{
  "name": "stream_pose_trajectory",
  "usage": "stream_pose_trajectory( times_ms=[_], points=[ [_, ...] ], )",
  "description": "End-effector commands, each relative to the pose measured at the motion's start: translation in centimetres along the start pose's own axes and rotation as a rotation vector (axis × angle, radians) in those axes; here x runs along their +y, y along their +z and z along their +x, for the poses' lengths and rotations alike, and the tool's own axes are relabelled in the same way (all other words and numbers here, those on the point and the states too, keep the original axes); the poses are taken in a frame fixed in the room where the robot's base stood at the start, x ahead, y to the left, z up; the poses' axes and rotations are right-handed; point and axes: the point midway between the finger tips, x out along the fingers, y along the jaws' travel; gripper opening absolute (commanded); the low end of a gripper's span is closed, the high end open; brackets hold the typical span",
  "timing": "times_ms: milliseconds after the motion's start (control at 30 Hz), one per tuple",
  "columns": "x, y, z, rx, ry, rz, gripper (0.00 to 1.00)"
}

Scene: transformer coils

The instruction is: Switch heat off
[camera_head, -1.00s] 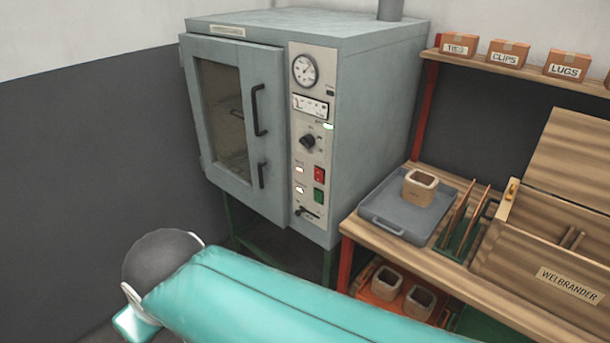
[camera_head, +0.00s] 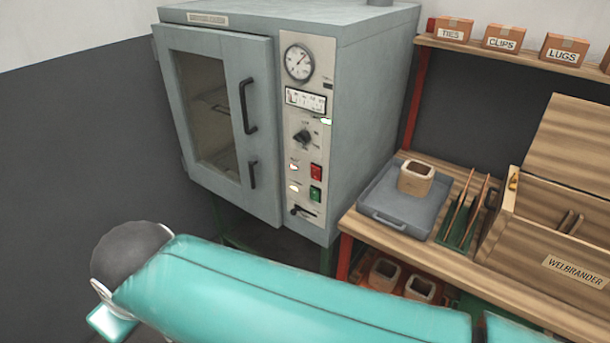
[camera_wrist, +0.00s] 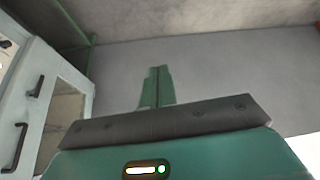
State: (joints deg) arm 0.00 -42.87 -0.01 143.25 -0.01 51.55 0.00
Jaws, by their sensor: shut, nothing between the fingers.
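A grey oven (camera_head: 365,120) stands against the wall, its windowed door (camera_head: 215,110) closed. Its front panel (camera_head: 306,60) carries a round dial gauge (camera_head: 299,62), a black rotary knob (camera_head: 303,137), a red switch (camera_head: 316,171), a green switch (camera_head: 315,194) and a small black lever (camera_head: 303,211) at the bottom. Small lamps glow beside the switches. In the wrist view my gripper (camera_wrist: 156,72) is shut and empty, pointing toward bare wall and floor. The oven door (camera_wrist: 50,100) shows at the left there, apart from my gripper. The head view does not show my gripper.
A wooden bench (camera_head: 480,258) right of the oven holds a grey tray (camera_head: 375,205) with a tan pot (camera_head: 415,180), and a wooden box (camera_head: 560,262). A shelf (camera_head: 510,55) above carries labelled cartons. My teal arm crosses the foreground.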

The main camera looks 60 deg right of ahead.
Motion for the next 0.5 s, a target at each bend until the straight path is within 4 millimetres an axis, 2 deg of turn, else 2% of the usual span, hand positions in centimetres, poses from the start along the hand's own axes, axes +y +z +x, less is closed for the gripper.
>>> stream_pose_trajectory(
  times_ms=[267,367,467,500],
  points=[
    [0.5,0.1,0.3,-0.017,0.018,0.008,0.00],
    [2.2,0.6,1.2,-0.079,0.079,0.031,0.00],
    [5.5,1.2,2.8,-0.184,0.195,0.074,0.00],
    [7.2,1.5,3.5,-0.233,0.253,0.092,0.00]
  ],
)
